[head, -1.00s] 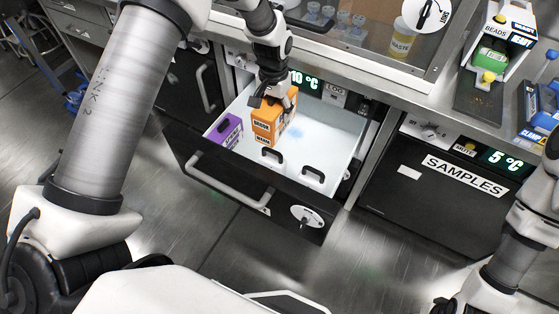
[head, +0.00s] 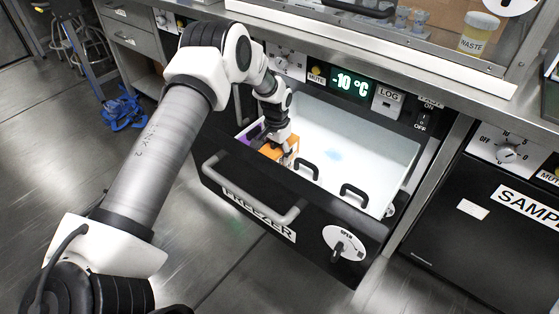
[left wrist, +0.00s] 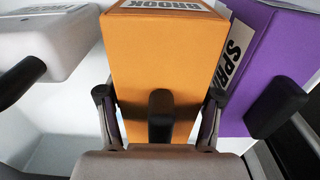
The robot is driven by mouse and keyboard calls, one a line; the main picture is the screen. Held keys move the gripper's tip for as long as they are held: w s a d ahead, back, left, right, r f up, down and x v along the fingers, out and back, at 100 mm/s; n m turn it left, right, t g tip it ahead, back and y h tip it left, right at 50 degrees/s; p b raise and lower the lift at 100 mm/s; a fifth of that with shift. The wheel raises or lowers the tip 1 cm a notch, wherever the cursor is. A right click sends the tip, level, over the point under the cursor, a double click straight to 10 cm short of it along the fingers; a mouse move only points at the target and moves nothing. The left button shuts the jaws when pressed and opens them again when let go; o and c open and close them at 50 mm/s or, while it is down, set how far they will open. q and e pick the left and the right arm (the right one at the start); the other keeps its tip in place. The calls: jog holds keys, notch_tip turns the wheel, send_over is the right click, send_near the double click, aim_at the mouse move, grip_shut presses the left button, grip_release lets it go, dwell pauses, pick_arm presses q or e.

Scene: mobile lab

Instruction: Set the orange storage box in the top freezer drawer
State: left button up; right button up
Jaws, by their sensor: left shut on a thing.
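The orange storage box (head: 272,151) is inside the open top freezer drawer (head: 290,215), near its left end, partly hidden by my left gripper (head: 286,148). In the left wrist view the orange box (left wrist: 158,50) has a white label reading BROOK and a black handle (left wrist: 161,115). The left gripper's fingers (left wrist: 160,97) lie on either side of the box, shut on it. Whether the box touches the drawer floor cannot be told. A purple box (head: 252,134) stands close beside it; the purple box (left wrist: 257,60) also shows in the wrist view. My right gripper is out of view.
White boxes with black handles (head: 307,169) (head: 353,195) sit in the drawer on the right side of the orange box. The drawer's bar handle (head: 250,205) and dial (head: 344,243) face out. The counter edge (head: 370,50) runs above. The drawer's back is clear.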

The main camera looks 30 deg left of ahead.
pick_arm(q)
jog(key=shift+f, duration=0.65)
jog(key=shift+f, duration=0.15)
jog(key=o, duration=1.4)
notch_tip(320, 180, up, 12)
jog(key=p, duration=0.3)
jog(key=shift+r+p, duration=0.2)
jog(key=shift+p, duration=0.2)
